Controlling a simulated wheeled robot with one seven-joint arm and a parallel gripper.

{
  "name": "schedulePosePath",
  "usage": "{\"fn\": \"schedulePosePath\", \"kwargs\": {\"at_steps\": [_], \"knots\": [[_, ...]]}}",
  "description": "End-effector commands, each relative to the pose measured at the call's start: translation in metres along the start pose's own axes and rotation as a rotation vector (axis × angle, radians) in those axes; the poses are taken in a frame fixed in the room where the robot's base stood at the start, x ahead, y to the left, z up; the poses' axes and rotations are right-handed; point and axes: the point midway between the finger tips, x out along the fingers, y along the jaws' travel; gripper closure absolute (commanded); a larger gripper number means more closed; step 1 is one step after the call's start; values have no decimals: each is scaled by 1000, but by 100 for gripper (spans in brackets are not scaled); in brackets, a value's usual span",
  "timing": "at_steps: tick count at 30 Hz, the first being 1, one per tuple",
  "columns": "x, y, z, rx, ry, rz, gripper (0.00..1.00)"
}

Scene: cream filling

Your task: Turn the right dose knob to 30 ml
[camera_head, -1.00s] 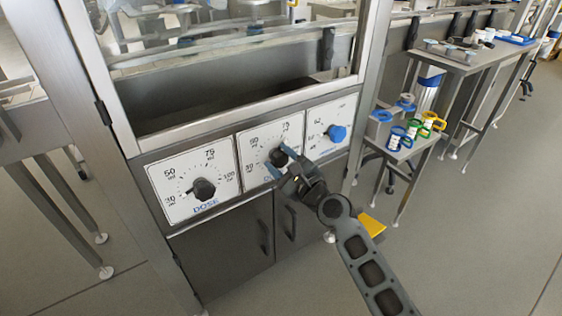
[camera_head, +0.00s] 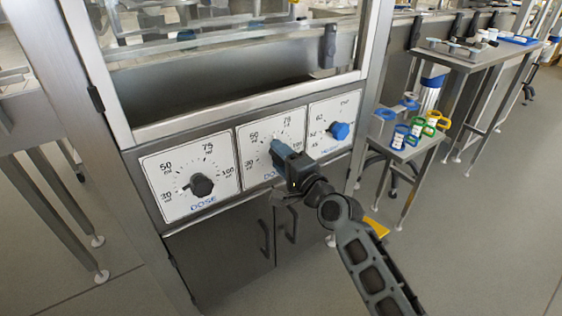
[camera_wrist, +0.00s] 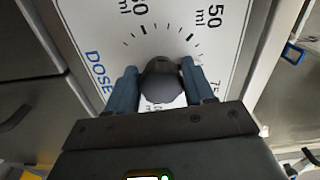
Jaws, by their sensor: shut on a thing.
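The right dose knob (camera_wrist: 163,82) is a dark round knob on a white dial plate (camera_wrist: 110,35) in the wrist view. My gripper (camera_wrist: 160,85) has its two blue fingers on either side of the knob, shut on it. The 30 and 50 ml marks show beyond the knob, and part of the 75 shows at right. I cannot tell which mark the knob points at. In the head view my gripper (camera_head: 278,150) is at the middle dial and hides its knob. The left dose knob (camera_head: 201,185) sits on its own dial at left.
A blue knob (camera_head: 340,131) is on the dial just right of my gripper. Metal cabinet doors with handles (camera_head: 264,240) are below the dials. A small table (camera_head: 408,152) with colored-handled items stands at right. The floor at right is open.

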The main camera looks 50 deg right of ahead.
Motion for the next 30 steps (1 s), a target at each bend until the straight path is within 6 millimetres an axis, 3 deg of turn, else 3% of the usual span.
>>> {"fn": "schedulePosePath", "kwargs": {"at_steps": [30], "knots": [[0,9,-1,-966,-4,0,78]]}}
